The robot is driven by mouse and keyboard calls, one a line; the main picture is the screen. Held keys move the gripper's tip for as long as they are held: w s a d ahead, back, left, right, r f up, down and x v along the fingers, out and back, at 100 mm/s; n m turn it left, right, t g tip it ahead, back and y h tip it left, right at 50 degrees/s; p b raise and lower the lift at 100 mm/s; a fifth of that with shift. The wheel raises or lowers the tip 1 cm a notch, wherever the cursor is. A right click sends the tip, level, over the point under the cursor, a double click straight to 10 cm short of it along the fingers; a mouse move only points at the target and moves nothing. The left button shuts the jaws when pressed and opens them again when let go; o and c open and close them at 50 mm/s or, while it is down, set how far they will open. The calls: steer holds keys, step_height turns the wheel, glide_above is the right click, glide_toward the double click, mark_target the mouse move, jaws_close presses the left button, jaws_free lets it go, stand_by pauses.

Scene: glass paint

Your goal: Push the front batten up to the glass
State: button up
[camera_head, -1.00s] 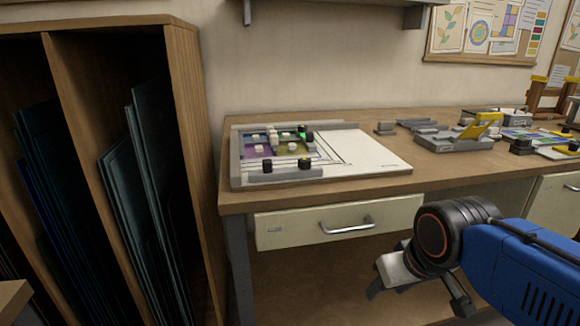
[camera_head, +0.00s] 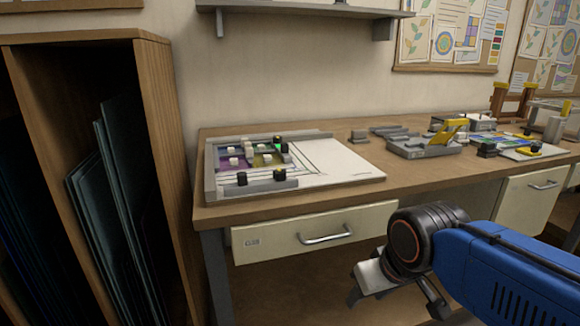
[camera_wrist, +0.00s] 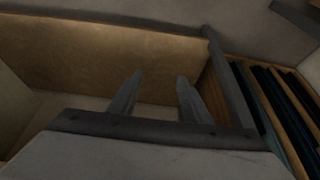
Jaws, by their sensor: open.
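The front batten (camera_head: 268,186) is a grey bar with two black knobs, lying along the near side of a white board (camera_head: 345,178) on the bench. The glass (camera_head: 264,160) lies behind it as coloured panes with small white blocks on top. A narrow pale strip seems to show between batten and glass. Grey bars edge the board at its left and back. My gripper (camera_head: 398,298) is open and empty, low in front of the drawer and well away from the batten. The wrist view shows its two fingers (camera_wrist: 158,95) apart, with neither batten nor glass there.
The wooden bench (camera_head: 400,178) has a drawer (camera_head: 315,232) under its front edge. A wooden rack (camera_head: 160,150) of dark sheets stands at the left. A grey tool with a yellow lever (camera_head: 425,148) sits right of the board. A wall shelf (camera_head: 300,12) hangs above.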

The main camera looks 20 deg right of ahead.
steer(key=shift+c, duration=0.2)
steer(key=shift+r, duration=0.1)
steer(key=shift+c, duration=0.8)
step_height(320, 180, up, 39)
steer(key=g, duration=0.5)
glide_above(242, 173)
step_height(242, 173, down, 17)
steer(key=shift+s+f, duration=0.1)
steer(key=shift+f, duration=0.05)
steer(key=shift+c, duration=0.2)
jaws_close()
